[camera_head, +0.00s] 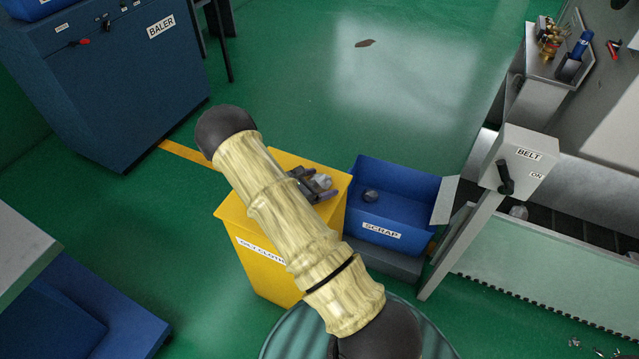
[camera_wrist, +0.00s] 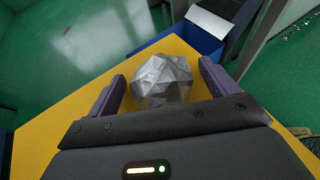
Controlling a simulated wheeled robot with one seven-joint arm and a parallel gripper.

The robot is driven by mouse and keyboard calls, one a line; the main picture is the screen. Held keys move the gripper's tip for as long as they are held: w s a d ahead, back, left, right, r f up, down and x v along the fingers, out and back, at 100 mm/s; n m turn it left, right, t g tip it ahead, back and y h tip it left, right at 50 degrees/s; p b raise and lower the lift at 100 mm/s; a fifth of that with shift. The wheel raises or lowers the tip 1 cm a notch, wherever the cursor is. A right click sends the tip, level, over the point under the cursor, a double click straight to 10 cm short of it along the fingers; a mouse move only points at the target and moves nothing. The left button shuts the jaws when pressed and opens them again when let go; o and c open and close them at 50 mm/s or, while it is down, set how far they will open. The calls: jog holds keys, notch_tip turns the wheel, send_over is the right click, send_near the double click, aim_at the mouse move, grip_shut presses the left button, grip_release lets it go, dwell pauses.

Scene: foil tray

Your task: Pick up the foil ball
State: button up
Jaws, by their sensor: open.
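The foil ball (camera_wrist: 162,84) is a crumpled, faceted silver lump. In the wrist view it sits between the two purple fingers of my gripper (camera_wrist: 162,74), with a narrow gap showing on each side. My gripper is open around it and not closed on it. In the head view, the foil ball (camera_head: 323,181) shows at the far side of my gripper (camera_head: 319,187), above the yellow top of a bin (camera_head: 285,160). My gripper partly hides the ball there. I cannot tell whether the ball rests on that top.
A blue SCRAP bin (camera_head: 400,184) with a grey lump (camera_head: 371,196) inside stands right of the yellow bin. A BELT switch post (camera_head: 462,240) and conveyor are further right. A blue BALER (camera_head: 115,85) stands at left. Green floor behind is mostly clear.

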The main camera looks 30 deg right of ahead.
aim_at(319, 178)
dwell(0.3)
jog(key=c, duration=1.1)
notch_tip(319, 178, up, 10)
jog(key=shift+p, duration=0.65)
